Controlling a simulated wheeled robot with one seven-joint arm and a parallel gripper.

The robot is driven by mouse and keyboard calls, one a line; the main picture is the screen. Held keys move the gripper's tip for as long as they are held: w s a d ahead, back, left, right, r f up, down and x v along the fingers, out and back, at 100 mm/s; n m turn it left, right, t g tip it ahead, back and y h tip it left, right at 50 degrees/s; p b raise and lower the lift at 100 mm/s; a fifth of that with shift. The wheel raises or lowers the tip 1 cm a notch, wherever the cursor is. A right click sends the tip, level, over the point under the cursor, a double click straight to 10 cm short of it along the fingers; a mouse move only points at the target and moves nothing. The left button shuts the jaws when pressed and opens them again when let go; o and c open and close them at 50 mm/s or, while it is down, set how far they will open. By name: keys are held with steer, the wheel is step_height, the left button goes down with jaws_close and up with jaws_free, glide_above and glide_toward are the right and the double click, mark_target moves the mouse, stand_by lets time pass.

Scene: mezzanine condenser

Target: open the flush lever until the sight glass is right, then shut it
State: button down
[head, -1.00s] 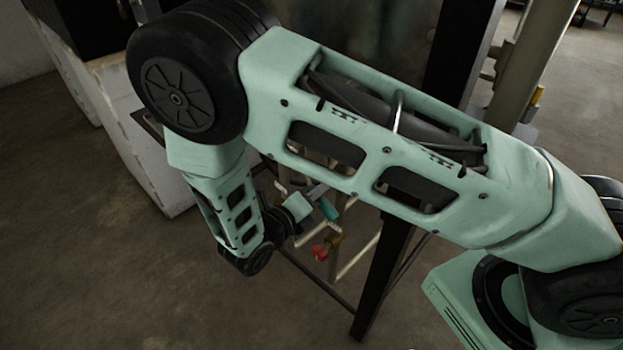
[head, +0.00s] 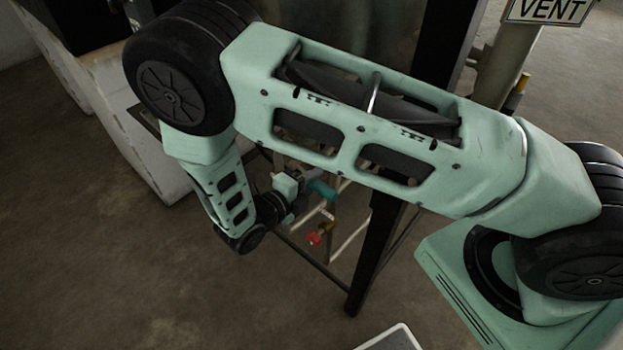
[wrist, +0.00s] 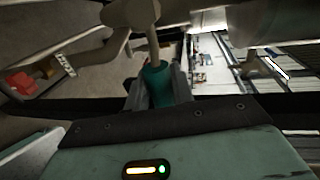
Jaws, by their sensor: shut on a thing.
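The flush lever shows as a teal grip (wrist: 157,84) on a pale metal stem in the wrist view. My gripper (wrist: 155,90) is shut on this grip, with a dark finger on each side. In the head view the teal grip (head: 322,189) sticks out to the right of my gripper (head: 304,184), slanting slightly down. Its pivot is hard to make out behind my arm. I cannot pick out the sight glass or its contents in either view.
A red valve handle (head: 314,239) sits just below the lever; it also shows in the wrist view (wrist: 22,84). Thin pipes and a dark frame leg (head: 372,250) stand close by. A VENT sign (head: 548,10) is at the upper right. Open floor lies at the lower left.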

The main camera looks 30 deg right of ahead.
steer(key=c, duration=1.2)
jaws_free()
steer(key=shift+c, duration=0.2)
steer(key=b+v, duration=0.3)
steer(key=v, duration=1.4)
steer(key=shift+a+b, duration=0.25)
steer(key=shift+b, duration=0.05)
steer(key=shift+s+a+r, duration=0.1)
steer(key=shift+s, duration=0.05)
